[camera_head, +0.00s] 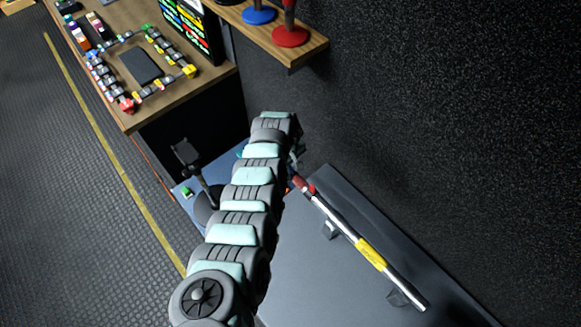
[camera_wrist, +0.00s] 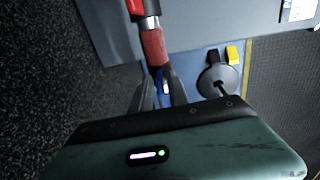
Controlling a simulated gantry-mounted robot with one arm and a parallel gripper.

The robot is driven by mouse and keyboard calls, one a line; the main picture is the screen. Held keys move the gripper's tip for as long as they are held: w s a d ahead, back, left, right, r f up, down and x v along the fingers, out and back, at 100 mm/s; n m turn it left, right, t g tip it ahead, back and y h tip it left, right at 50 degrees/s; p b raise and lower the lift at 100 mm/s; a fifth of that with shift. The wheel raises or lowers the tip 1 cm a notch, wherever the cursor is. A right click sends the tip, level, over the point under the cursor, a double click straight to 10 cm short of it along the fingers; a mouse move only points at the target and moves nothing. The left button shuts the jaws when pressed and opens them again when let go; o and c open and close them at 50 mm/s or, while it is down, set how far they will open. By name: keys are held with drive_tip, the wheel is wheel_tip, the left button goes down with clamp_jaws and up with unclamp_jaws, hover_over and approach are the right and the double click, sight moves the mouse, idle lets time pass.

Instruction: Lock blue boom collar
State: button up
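The boom pole (camera_head: 340,225) is silver with red parts and a yellow label, and lies slanted across supports on the dark bench top. Its upper left end shows a red piece (camera_head: 312,190), and beyond that my arm hides it. In the wrist view, a bright red part (camera_wrist: 135,7) and a dull red grip (camera_wrist: 153,46) come down toward my gripper (camera_wrist: 160,82). A small blue part (camera_wrist: 158,78), possibly the blue collar, shows between my two grey fingers. I cannot tell whether the fingers touch it. My gripper is mostly hidden in the head view.
A black stand (camera_head: 190,160) and a box with a green button (camera_head: 187,191) are left of my arm. A wooden desk (camera_head: 215,80) with several small items is at upper left. A shelf (camera_head: 300,45) with red and blue stands sticks out from the dark wall above.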

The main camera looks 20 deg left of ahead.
clamp_jaws()
drive_tip(key=shift+w+f+b, duration=0.1)
drive_tip(key=shift+f+b, duration=0.25)
drive_tip(key=shift+b, duration=0.5)
drive_tip(key=shift+w+g+b, duration=0.15)
drive_tip(key=shift+g+b, duration=0.15)
drive_tip(key=shift+b, duration=1.05)
drive_tip(key=shift+w+d+r+g+y+b, duration=0.15)
drive_tip(key=shift+g+y+b, duration=0.15)
drive_tip(key=shift+b, duration=0.3)
drive_tip(key=shift+r, duration=0.2)
